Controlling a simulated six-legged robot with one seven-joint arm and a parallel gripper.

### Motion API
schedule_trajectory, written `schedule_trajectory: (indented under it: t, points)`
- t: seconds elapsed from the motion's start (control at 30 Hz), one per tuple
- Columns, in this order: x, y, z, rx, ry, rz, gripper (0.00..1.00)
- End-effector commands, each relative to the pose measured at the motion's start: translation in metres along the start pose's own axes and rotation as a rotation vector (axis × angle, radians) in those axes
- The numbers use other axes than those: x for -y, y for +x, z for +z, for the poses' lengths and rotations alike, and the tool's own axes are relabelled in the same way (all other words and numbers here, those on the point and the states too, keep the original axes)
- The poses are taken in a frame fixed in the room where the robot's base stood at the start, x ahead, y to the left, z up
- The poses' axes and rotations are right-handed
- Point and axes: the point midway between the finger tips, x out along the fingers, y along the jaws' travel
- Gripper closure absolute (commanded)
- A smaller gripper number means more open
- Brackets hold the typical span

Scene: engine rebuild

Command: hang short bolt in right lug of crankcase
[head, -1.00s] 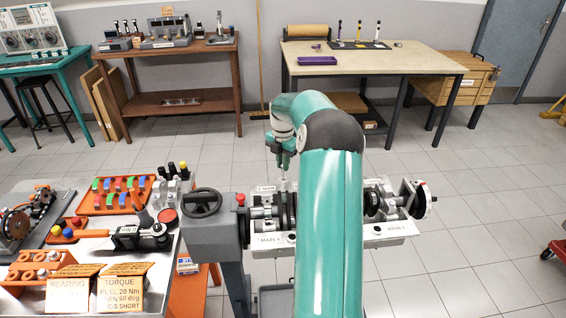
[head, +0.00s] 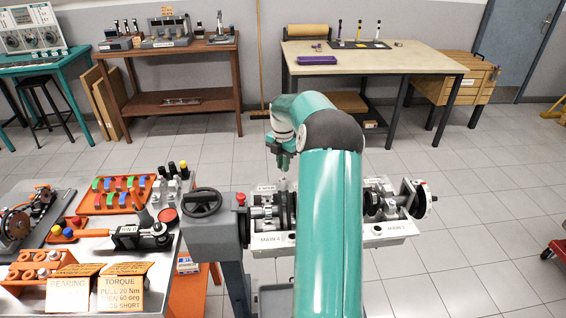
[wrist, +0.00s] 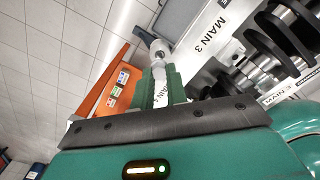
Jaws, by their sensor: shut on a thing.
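My gripper (wrist: 161,85) shows its two green fingers in the wrist view, shut on a silver bolt (wrist: 159,50) whose rounded end sticks out past the fingertips. In the head view my gripper (head: 283,160) hangs above the crankcase (head: 378,236), near its MAIN 4 end. The crankcase is light grey, holds a dark crankshaft and is partly hidden behind my arm. In the wrist view the crankcase (wrist: 205,35) lies right of the bolt, with the MAIN 3 label beside it. I cannot make out the right lug or whether the bolt touches anything.
A grey stand with a black handwheel (head: 202,203) holds the crankcase at its left. A metal bench (head: 30,300) at the left carries an orange tray (head: 118,194), sockets, a torque tool and signs. An orange shelf (wrist: 108,95) lies below in the wrist view.

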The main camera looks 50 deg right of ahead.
Motion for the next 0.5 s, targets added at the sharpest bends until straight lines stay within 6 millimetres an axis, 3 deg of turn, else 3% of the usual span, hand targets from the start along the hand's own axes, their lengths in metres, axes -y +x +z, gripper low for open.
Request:
schedule_trajectory:
  t: [0.5]
  points:
    - [-0.0001,0.0071,0.0001,0.000,0.000,0.000,1.00]
